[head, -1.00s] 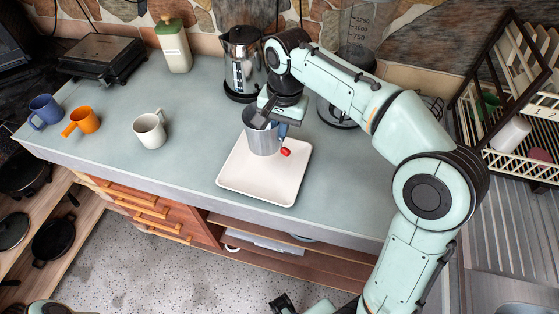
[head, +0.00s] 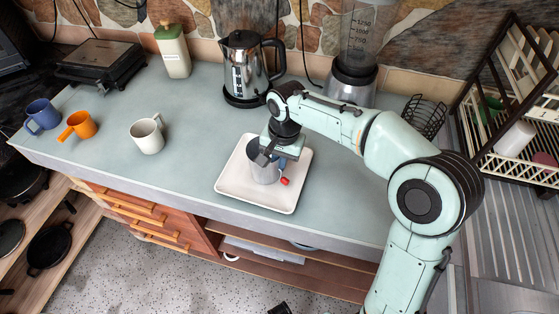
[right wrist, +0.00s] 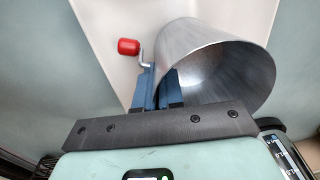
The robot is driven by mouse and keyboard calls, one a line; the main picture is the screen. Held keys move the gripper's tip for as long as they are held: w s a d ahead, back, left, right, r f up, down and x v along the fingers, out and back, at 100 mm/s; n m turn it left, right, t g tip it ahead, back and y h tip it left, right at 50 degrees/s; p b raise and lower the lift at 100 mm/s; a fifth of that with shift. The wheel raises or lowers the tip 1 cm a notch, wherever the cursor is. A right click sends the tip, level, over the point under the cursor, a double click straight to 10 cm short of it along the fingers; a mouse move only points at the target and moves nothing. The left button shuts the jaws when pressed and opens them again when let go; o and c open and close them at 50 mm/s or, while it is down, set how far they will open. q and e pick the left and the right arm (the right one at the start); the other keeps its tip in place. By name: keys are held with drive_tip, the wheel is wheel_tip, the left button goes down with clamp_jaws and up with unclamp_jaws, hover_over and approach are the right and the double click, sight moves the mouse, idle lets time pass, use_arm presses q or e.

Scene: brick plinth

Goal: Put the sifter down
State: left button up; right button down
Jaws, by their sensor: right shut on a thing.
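The sifter (head: 264,171) is a grey metal cylinder with a blue handle and a red-knobbed crank. It stands roughly upright over the white square tray (head: 240,190), low to its surface; I cannot tell whether its base touches. My right gripper (head: 270,153) is shut on the sifter's blue handle. In the right wrist view the sifter (right wrist: 222,68) shows its open hollow mouth, with the gripper fingers (right wrist: 157,92) at the handle beside it. A small dark part of my left gripper (head: 280,309) shows at the bottom edge; its jaws are unclear.
A kettle (head: 243,70) and a blender (head: 353,70) stand at the back of the counter. A white mug (head: 148,137), an orange mug (head: 78,126) and a blue mug (head: 42,115) are to the left. A dish rack (head: 510,110) is at the right.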

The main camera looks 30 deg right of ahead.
drive_tip(key=shift+f, duration=0.15)
drive_tip(key=c, duration=1.3)
unclamp_jaws()
drive_tip(key=shift+o, duration=0.2)
drive_tip(key=shift+r, duration=0.35)
wheel_tip(320, 180, up, 12)
drive_tip(key=p, duration=0.2)
drive_tip(key=shift+s+d+f, duration=0.15)
drive_tip(key=shift+s+d, duration=0.15)
drive_tip(key=shift+s, duration=0.1)
